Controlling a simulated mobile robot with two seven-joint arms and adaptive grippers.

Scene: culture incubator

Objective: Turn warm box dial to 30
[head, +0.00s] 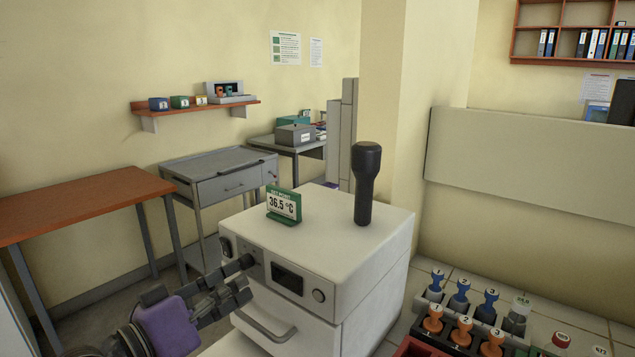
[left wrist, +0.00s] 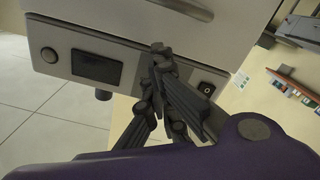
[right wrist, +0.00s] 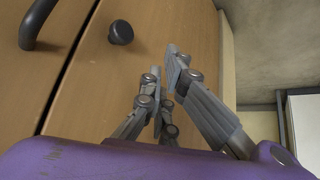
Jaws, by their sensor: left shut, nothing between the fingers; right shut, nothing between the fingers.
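The white warm box (head: 345,265) stands in the middle of the head view. Its front panel has a dark display (head: 287,279) and a round grey knob (head: 318,295); in the left wrist view the display (left wrist: 96,66) and knob (left wrist: 49,55) appear upside down. My left gripper (head: 248,261) is shut and empty at the panel's left part, beside the display. In the left wrist view its fingertips (left wrist: 161,50) lie between the display and a small switch (left wrist: 207,87). They hide what is behind them; contact cannot be told. My right gripper (right wrist: 178,58) is shut and empty.
A green card stand (head: 284,204) reading 36.5 °C and a black pestle-shaped object (head: 365,185) stand on the box. A handle (head: 265,328) crosses its door. A wooden cabinet front with a black knob (right wrist: 121,32) faces my right gripper.

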